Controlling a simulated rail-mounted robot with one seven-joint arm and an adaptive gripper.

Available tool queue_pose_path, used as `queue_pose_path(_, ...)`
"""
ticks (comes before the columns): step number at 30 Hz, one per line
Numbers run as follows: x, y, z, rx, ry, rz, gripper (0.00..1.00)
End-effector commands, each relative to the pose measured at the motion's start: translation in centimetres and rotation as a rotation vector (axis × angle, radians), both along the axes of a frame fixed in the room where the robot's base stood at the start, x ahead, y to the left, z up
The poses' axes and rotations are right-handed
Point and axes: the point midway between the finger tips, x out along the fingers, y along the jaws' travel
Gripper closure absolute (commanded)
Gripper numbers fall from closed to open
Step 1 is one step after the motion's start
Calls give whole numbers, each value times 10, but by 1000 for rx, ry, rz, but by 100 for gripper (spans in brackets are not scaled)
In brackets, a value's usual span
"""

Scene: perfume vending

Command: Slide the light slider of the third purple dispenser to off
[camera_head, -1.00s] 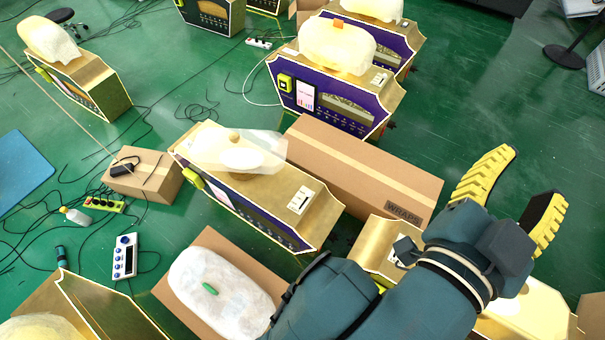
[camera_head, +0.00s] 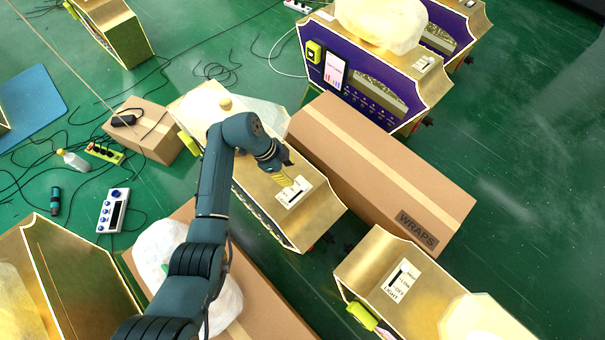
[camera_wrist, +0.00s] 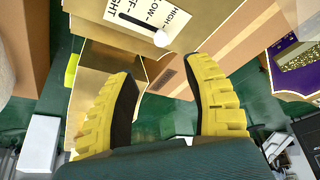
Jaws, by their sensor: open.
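The middle dispenser (camera_head: 258,180) has a gold top with a white light-slider panel (camera_head: 298,189). Its purple front shows in the earlier head frame; now it is mostly hidden. My gripper (camera_head: 283,180) is over its top, close beside the panel. In the wrist view my gripper (camera_wrist: 163,75) is open, with two yellow fingers apart and nothing between them. The panel (camera_wrist: 148,14) lies beyond the fingertips, marked HIGH, LOW and OFF. The white slider knob (camera_wrist: 161,39) is at the HIGH end of the black slot. I cannot tell whether a finger touches the panel.
A long cardboard box (camera_head: 380,172) lies right beside the dispenser. Another purple dispenser (camera_head: 370,85) stands behind it. A gold dispenser (camera_head: 375,262) with its own slider panel stands at front right. A smaller box (camera_head: 150,125) and cables lie left. Green floor is free at right.

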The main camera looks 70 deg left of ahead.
Motion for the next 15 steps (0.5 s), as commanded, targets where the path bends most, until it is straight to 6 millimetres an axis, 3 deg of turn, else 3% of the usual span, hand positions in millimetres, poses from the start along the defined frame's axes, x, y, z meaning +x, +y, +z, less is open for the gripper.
queue_pose_path(1, 5, -2, -19, -1, 0, -1, 49)
queue_pose_path(9, 29, -9, -78, 1, 1, 0, 49)
queue_pose_path(15, 40, -13, -102, 3, -1, 1, 49)
